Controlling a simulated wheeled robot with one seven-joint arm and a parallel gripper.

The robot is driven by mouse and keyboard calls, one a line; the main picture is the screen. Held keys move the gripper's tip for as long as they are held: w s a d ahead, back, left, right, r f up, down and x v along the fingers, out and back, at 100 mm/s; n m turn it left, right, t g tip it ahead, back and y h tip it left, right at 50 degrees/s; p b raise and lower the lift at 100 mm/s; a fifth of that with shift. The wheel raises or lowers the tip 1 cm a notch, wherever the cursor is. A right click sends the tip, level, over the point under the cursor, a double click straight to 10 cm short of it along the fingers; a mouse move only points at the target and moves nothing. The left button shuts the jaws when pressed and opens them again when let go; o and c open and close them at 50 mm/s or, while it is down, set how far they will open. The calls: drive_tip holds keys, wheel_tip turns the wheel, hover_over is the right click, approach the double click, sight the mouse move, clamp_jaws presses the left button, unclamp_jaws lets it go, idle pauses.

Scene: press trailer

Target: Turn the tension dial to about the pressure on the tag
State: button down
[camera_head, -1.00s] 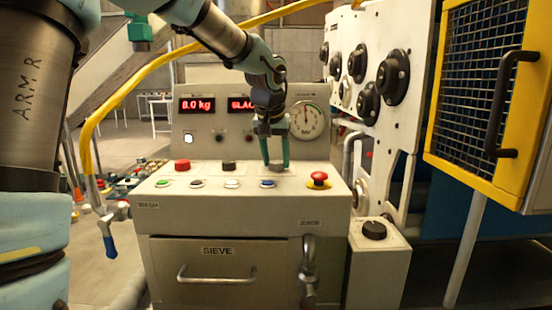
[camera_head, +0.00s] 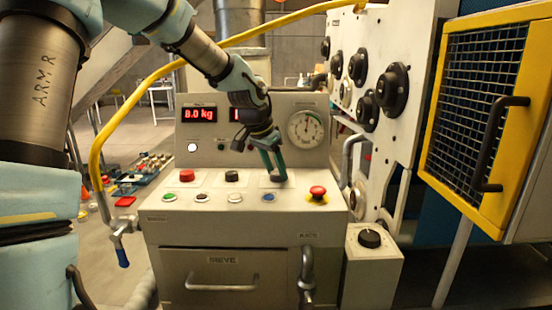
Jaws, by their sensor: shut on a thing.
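My gripper (camera_head: 276,177), with green fingers, reaches down to the sloped console top and is shut on a small grey knob (camera_head: 277,184). The fingers hide much of the knob, and no label on it is readable. A round white gauge (camera_head: 306,129) stands on the back panel to the right of my gripper. Its needle points roughly upward, but its numbers are too small to read. Another black dial (camera_head: 370,238) sits on a low white box at the lower right. I cannot make out a pressure tag.
A red display (camera_head: 198,114) reads 8.0 kg; my arm partly covers a second display. A red mushroom button (camera_head: 317,192) sits close right of the knob, and several coloured buttons lie left. A yellow hose (camera_head: 120,98) arches overhead. A yellow mesh guard (camera_head: 478,118) stands at right.

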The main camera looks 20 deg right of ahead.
drive_tip(key=shift+r+m+p, duration=0.1)
drive_tip(key=shift+m+p, duration=0.6)
drive_tip(key=shift+g, duration=0.3)
drive_tip(key=shift+c, duration=1.5)
unclamp_jaws()
drive_tip(key=b+v, duration=0.2)
drive_tip(key=v, duration=0.8)
drive_tip(key=shift+r, duration=0.3)
drive_tip(key=shift+a, duration=0.15)
